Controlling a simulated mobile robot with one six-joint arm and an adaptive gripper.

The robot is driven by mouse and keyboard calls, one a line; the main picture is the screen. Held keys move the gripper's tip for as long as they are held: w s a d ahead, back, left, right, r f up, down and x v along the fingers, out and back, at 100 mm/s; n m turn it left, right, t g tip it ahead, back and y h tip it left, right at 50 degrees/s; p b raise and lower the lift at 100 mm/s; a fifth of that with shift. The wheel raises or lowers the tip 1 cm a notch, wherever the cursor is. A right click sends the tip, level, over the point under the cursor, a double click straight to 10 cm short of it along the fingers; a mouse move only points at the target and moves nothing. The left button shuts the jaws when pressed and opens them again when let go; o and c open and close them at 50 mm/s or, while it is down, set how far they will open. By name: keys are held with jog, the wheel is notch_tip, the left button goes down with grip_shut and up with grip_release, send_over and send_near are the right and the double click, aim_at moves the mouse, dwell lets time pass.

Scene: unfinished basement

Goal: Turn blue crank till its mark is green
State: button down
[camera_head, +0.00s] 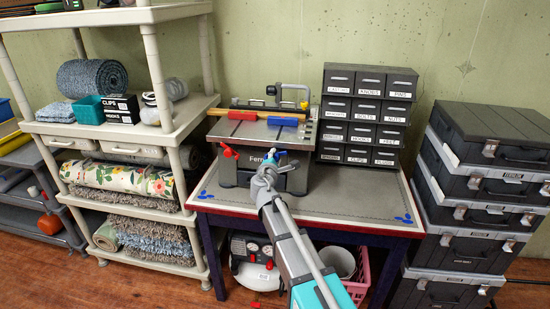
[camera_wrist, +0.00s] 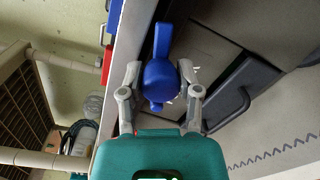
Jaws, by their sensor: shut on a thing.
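The blue crank (camera_wrist: 160,72) fills the middle of the wrist view, with its narrow arm pointing up in that picture and its rounded knob between my fingers. My gripper (camera_wrist: 161,75) has one finger on each side of the knob and is shut on it. In the head view my gripper (camera_head: 266,170) reaches the front of the grey machine (camera_head: 240,180) on the workbench. A bit of the blue crank (camera_head: 270,157) shows there above my fingers. I cannot make out the crank's mark or its colour in either view.
A red crank (camera_head: 229,151) sits to the left on the same machine. Red and blue handles (camera_head: 285,121) lie across its top. A black drawer cabinet (camera_head: 366,115) stands close behind on the right. The workbench mat (camera_head: 350,195) is clear on the right.

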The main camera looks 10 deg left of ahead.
jog(key=m, duration=0.4)
jog(key=shift+w, duration=0.1)
jog(key=m, duration=0.5)
jog(key=shift+y, duration=0.3)
jog(key=shift+c, duration=1.5)
grip_release()
jog(key=shift+f, duration=0.1)
jog(key=shift+n, duration=0.3)
